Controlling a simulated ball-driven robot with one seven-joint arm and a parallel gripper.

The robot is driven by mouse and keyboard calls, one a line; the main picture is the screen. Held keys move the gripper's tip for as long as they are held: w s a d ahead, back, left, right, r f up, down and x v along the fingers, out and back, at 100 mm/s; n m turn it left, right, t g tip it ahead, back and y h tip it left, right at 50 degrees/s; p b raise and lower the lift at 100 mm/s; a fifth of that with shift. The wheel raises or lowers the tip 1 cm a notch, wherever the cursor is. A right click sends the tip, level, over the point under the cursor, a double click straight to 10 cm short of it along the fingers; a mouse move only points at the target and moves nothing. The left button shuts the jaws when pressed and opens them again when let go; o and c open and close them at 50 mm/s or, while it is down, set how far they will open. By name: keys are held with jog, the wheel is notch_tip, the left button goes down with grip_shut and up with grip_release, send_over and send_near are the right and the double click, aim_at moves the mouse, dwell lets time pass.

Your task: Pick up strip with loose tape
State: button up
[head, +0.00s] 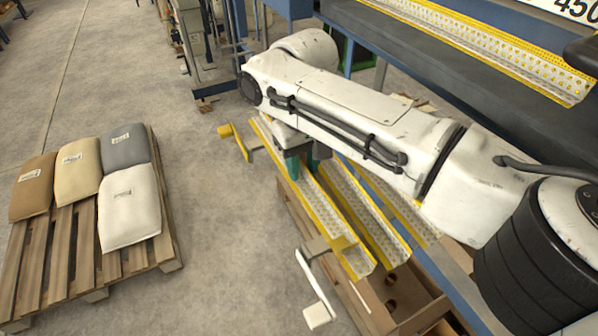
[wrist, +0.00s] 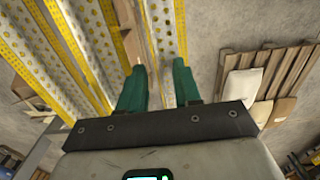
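Several yellow-edged strips with rows of pale dots lie side by side on the wooden stand in the head view. The outermost strip (head: 312,203) is nearest the open floor; another strip (head: 365,215) lies to its right. My gripper (head: 303,168) has green fingers and hangs over the far part of the strips. In the wrist view my gripper (wrist: 158,75) has its fingers apart, with a dotted strip (wrist: 162,32) seen beyond the gap. I cannot tell whether the fingertips touch it. No loose tape can be made out.
A wooden pallet (head: 62,255) with several sacks (head: 129,205) stands at the left. Yellow (head: 237,143) and white (head: 318,300) brackets stick out beside the stand. A dark machine with a dotted yellow strip (head: 490,45) borders the right. Floor between pallet and stand is clear.

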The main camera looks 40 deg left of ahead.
jog(key=shift+c, duration=0.3)
grip_shut()
